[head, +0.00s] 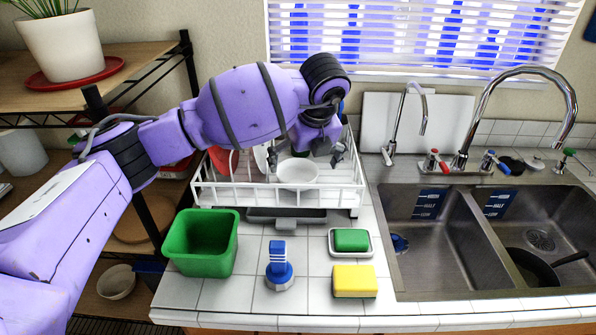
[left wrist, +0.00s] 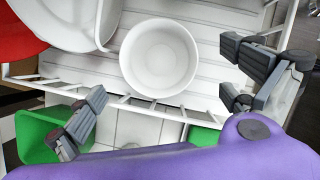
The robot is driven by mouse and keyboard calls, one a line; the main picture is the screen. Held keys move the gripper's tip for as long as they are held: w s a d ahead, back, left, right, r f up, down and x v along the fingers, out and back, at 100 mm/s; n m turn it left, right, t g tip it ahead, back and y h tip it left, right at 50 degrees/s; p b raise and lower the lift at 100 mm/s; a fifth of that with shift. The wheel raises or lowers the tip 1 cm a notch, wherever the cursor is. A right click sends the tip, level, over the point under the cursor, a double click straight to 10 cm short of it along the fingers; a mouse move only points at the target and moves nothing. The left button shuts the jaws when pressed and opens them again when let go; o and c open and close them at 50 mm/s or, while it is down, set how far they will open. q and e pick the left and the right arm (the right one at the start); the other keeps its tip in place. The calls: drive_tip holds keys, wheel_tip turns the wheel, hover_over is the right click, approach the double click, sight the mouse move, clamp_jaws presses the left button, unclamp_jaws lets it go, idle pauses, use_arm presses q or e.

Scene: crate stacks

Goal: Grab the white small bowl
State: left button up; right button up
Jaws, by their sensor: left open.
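The white small bowl (head: 298,174) sits in the white dish rack (head: 275,196), near the rack's front middle. In the left wrist view the bowl (left wrist: 158,58) is seen from above, upright and empty. My left gripper (head: 305,160) is above and around the rack, with its fingers spread wide on either side of the bowl in the head view. In the left wrist view the open left gripper (left wrist: 165,115) has its fingers apart, with the bowl beyond the gap between them. No contact with the bowl shows. My right gripper is not in view.
White plates (left wrist: 75,18) and a red item (left wrist: 20,35) stand in the rack beside the bowl. A green bin (head: 200,243), blue brush (head: 279,266), green sponge on a dish (head: 351,240) and yellow sponge (head: 354,281) are in front. The double sink (head: 435,240) lies right.

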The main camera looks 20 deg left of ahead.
sight(296, 181)
use_arm(q)
drive_tip(key=shift+a+f, duration=0.2)
drive_tip(key=shift+f, duration=0.6)
drive_tip(key=x, duration=0.5)
drive_tip(key=shift+w+a+r, duration=0.1)
drive_tip(key=shift+w+a, duration=0.05)
drive_tip(key=shift+w, duration=0.2)
drive_tip(key=c, duration=1.4)
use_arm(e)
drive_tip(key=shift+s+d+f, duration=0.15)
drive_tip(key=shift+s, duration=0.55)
use_arm(q)
drive_tip(key=shift+o, duration=0.2)
